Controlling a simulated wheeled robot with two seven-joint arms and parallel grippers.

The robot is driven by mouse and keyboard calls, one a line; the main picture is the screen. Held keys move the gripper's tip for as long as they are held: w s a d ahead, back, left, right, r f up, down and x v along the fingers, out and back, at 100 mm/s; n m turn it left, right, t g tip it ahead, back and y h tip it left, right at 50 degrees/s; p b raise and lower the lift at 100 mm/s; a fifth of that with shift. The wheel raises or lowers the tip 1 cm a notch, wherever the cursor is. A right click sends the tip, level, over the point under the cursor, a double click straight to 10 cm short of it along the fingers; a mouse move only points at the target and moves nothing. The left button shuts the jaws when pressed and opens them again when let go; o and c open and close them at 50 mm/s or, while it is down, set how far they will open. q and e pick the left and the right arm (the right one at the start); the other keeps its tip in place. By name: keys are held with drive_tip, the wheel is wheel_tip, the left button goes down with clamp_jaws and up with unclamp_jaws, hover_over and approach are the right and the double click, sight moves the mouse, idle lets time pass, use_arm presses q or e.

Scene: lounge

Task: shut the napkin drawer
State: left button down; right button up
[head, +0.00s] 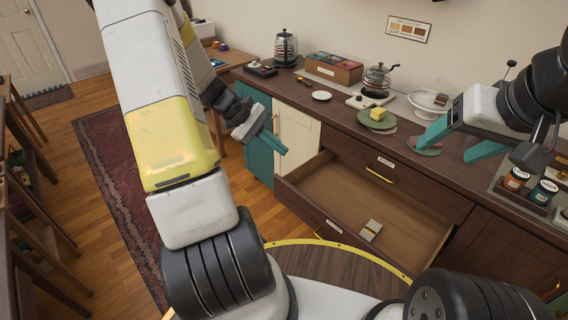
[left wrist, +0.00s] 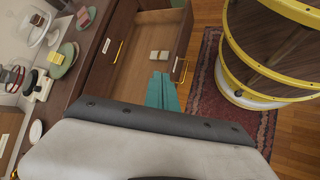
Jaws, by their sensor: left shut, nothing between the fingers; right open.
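A wooden drawer (head: 330,185) stands pulled out from the dark brown counter, and it also shows in the left wrist view (left wrist: 135,50). Its front (head: 325,228) faces me and carries a small white label too small to read. A small pale item (head: 371,229) lies inside, otherwise the visible floor is bare. My left gripper (head: 274,143) is shut and empty, near the drawer's left end; its teal fingers (left wrist: 162,90) point toward the drawer front in the left wrist view. I cannot tell whether they touch it. My right gripper (head: 458,143) is open and empty above the counter's right part.
A shut drawer with a yellow handle (head: 379,175) sits above the open one. The countertop holds a glass kettle (head: 377,80), a green plate (head: 377,118), a cake stand (head: 428,102) and jars (head: 515,180). A round yellow-rimmed wooden surface (head: 335,262) lies just before the drawer.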

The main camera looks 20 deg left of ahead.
use_arm(q)
drive_tip(key=w+a+f+n+t+h, duration=0.1)
drive_tip(key=a+f+n+t+h, duration=0.2)
drive_tip(key=f, duration=0.4)
drive_tip(key=w+a+f+n+t, duration=0.2)
drive_tip(key=a+f+n, duration=0.2)
drive_tip(key=f, duration=0.2)
drive_tip(key=n+t+y, duration=0.4)
drive_tip(key=n+t, duration=0.5)
drive_tip(key=n, duration=0.3)
approach(276, 177)
drive_tip(key=x, duration=0.7)
drive_tip(key=shift+s, duration=0.1)
drive_tip(key=shift+d, duration=0.1)
